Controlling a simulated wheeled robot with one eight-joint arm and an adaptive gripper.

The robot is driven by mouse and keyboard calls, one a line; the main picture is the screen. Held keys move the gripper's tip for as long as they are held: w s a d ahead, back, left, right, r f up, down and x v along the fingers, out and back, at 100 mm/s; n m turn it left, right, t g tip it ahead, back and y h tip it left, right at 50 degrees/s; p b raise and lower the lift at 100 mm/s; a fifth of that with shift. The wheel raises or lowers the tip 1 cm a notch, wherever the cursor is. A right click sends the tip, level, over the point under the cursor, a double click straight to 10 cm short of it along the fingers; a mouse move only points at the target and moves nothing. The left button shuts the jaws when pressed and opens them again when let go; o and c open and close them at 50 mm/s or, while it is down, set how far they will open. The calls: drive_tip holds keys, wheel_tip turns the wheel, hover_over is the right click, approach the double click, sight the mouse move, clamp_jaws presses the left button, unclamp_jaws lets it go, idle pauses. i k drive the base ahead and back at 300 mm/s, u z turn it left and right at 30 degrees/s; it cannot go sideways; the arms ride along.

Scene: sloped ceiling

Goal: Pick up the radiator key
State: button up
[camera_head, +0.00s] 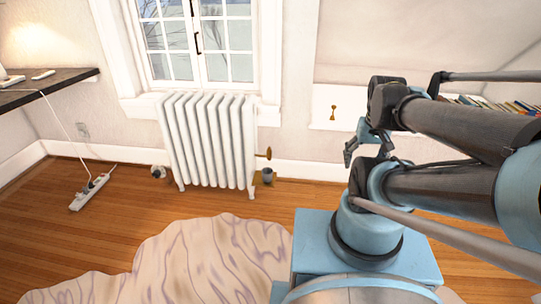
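A small brass-coloured object (333,112), which looks like the radiator key, is on the white ledge or panel (321,122) to the right of the window. It is small in the picture, so its exact shape is hard to tell. My gripper (366,153) hangs below the arm, to the right of and lower in the picture than the brass object, and apart from it. Its fingers look spread, with nothing seen between them. The arm's own links partly hide the far side of the gripper.
A white radiator (208,140) stands under the window, with a brass valve (264,154) and a small dark cup (268,175) at its right. A pale rug (205,262) lies in front. A power strip (90,192) lies at left. Books (500,106) line the right wall.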

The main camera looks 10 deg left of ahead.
sight(333, 107)
drive_tip(key=i, duration=2.25)
drive_tip(key=k, duration=0.8)
